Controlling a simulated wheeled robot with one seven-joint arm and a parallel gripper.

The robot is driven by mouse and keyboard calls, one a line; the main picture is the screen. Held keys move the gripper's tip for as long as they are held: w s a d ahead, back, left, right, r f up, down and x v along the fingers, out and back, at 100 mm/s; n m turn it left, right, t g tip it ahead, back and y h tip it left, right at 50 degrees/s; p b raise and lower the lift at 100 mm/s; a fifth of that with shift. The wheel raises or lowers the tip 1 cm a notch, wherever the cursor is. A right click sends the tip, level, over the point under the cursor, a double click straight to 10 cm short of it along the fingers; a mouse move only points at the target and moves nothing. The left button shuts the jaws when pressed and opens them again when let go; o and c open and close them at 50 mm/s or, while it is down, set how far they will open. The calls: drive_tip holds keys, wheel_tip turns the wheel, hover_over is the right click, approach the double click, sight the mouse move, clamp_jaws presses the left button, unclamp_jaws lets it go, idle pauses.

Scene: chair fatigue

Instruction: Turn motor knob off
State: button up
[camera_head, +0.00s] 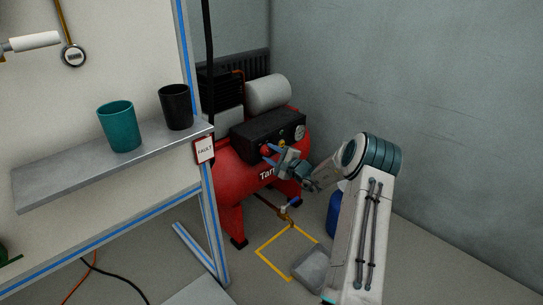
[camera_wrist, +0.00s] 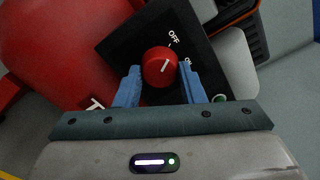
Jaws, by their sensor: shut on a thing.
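The motor knob (camera_wrist: 160,67) is a round red dial with a white pointer line, on a black control panel (camera_wrist: 130,42). White OFF and ON labels sit beside it in the wrist view. The pointer slants up and right, toward the labels; I cannot tell its exact setting. My gripper (camera_wrist: 159,70) has a blue finger on each side of the knob and is shut on it. In the head view my gripper (camera_head: 275,156) reaches the panel front of the red compressor (camera_head: 236,172), with the knob partly hidden by the fingers.
A workbench shelf (camera_head: 70,178) with a teal cup (camera_head: 120,128) and a dark cup (camera_head: 176,108) stands left of the compressor. A FAULT tag (camera_head: 205,150) hangs at its corner. A yellow floor outline (camera_head: 268,246) and a valve (camera_head: 287,214) lie below. A grey wall stands right.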

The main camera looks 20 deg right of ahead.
drive_tip(key=o, duration=1)
drive_tip(key=shift+s, duration=0.1)
drive_tip(key=p+v, duration=0.4)
drive_tip(key=v, duration=0.9)
drive_tip(key=shift+s+d, duration=0.1)
drive_tip(key=shift+s, duration=0.2)
